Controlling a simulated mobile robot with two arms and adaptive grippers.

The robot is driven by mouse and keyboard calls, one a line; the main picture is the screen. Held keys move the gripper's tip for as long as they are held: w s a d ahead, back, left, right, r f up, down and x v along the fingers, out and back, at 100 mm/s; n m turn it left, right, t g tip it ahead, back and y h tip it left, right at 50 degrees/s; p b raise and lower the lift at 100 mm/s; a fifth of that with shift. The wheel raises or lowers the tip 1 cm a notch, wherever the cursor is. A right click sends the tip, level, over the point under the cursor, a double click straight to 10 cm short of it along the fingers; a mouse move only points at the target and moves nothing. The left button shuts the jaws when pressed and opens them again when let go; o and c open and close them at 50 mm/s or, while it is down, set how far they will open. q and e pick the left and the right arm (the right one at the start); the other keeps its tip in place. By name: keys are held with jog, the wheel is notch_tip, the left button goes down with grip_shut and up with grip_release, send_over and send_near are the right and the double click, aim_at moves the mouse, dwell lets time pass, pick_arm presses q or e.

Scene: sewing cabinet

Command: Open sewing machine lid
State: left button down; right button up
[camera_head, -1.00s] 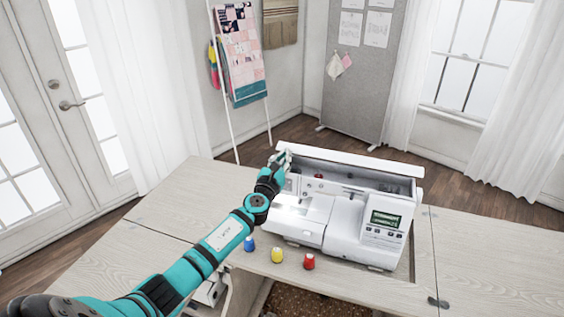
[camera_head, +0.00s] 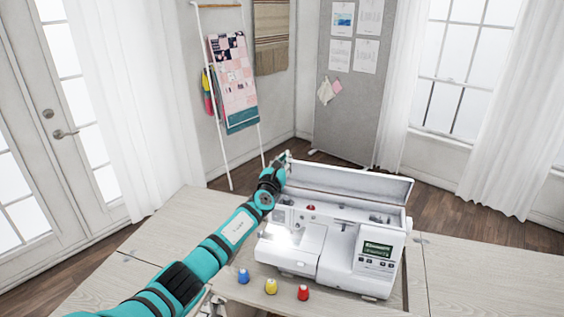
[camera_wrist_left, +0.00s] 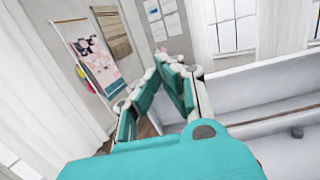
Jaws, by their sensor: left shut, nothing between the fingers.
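The white sewing machine (camera_head: 338,268) stands on the wooden cabinet top. Its lid (camera_head: 350,181) is raised at the back, standing up over the open top compartment. My left gripper (camera_head: 286,156) is at the lid's upper left end in the head view. It is shut with nothing between its fingers. In the left wrist view the fingers (camera_wrist_left: 168,62) come together, and the lid (camera_wrist_left: 265,85) is just to their right. I cannot tell whether they touch it. My right gripper is not in view.
The cabinet top (camera_head: 470,285) is clear on the right. A quilt rack (camera_head: 235,85) and a grey pinboard (camera_head: 345,110) stand behind.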

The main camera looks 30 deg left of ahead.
pick_arm(q)
jog(key=shift+w+a+r+g+p, duration=0.2)
jog(key=shift+w+g+p, duration=0.2)
jog(key=shift+w+p, duration=0.15)
jog(key=shift+w+a+r+g+p, duration=0.1)
jog(key=shift+w+r+g+p, duration=0.1)
jog(key=shift+w+g+p, duration=0.35)
jog(key=shift+s, duration=0.2)
